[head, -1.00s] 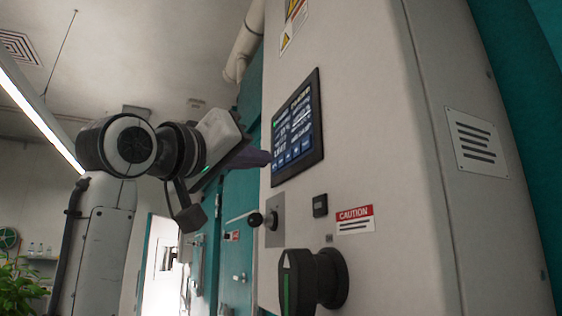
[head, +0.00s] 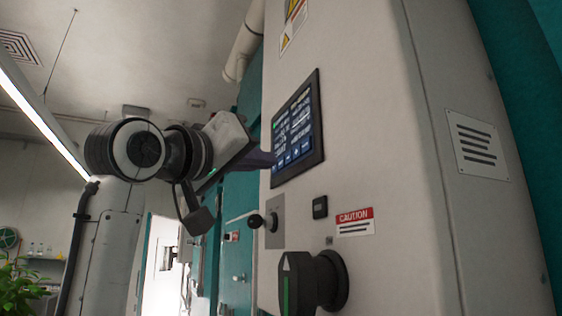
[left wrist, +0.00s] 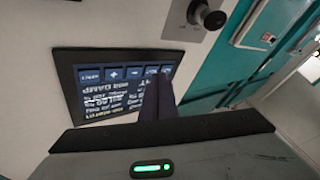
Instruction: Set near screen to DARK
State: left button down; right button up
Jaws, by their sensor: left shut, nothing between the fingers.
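The near screen (head: 297,129) is a dark-framed touch panel on the pale cabinet front, with rows of text and a row of blue buttons along its bottom edge. It also shows in the left wrist view (left wrist: 118,88), upside down, with the button row at the top. My left gripper (head: 272,160) is shut and empty, its fingertips at the lower left of the screen. In the left wrist view the fingers (left wrist: 165,88) cover part of the button row's right end; I cannot tell whether they touch the glass. My right gripper is not in view.
Below the screen are a ball-ended lever (head: 256,220), a small black switch (head: 320,206), a caution label (head: 355,221) and a large black rotary knob (head: 312,282). A teal door (head: 238,240) lies beyond to the left. Space left of the panel is open.

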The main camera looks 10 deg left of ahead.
pick_arm(q)
jog(key=shift+w+d, duration=0.2)
jog(key=shift+d, duration=0.05)
dwell(0.7)
dwell(0.3)
jog(key=shift+s+a, duration=0.4)
jog(key=shift+a, duration=0.2)
jog(key=s+a, duration=0.1)
jog(key=s+a+b, duration=0.1)
jog(key=a, duration=0.2)
jog(key=shift+s+a, duration=0.1)
jog(key=shift+s, duration=0.3)
dwell(2.2)
